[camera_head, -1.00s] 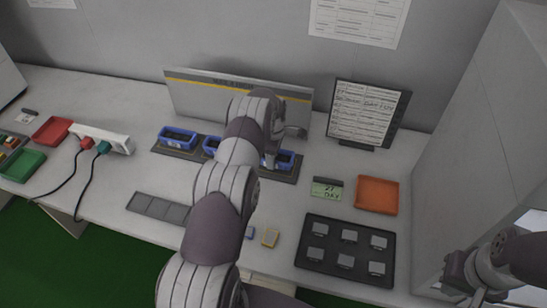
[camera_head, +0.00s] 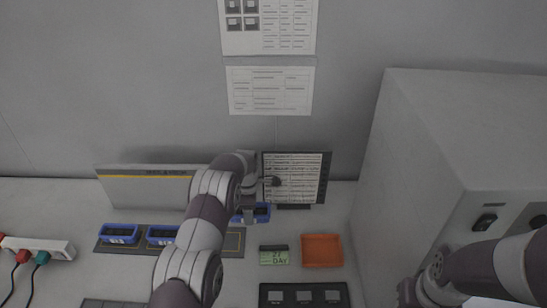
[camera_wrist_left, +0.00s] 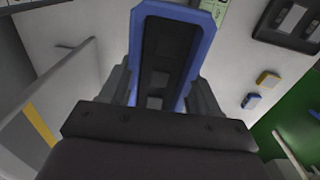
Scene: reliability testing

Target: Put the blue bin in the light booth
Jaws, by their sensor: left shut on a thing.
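My left gripper (camera_head: 246,214) is shut on a blue bin (camera_head: 263,213), held just above the back of the table, in front of the framed sheet. In the left wrist view the bin (camera_wrist_left: 205,50) fills the middle between the fingers, its dark inside showing. Two other blue bins, the left one (camera_head: 119,233) and the middle one (camera_head: 162,235), sit on the dark rack (camera_head: 233,243). The light booth, a large grey box (camera_head: 425,150), stands at the right; its inside is hidden. My right gripper (camera_head: 407,292) is at its lower front, its jaws unclear.
The framed sheet (camera_head: 312,175) stands upright behind the bin. A grey-white board (camera_head: 145,190) stands behind the rack. An orange tray (camera_head: 322,250), a small green display (camera_head: 273,257) and a black tray (camera_head: 275,291) lie nearer. A power strip (camera_head: 45,246) is at the left.

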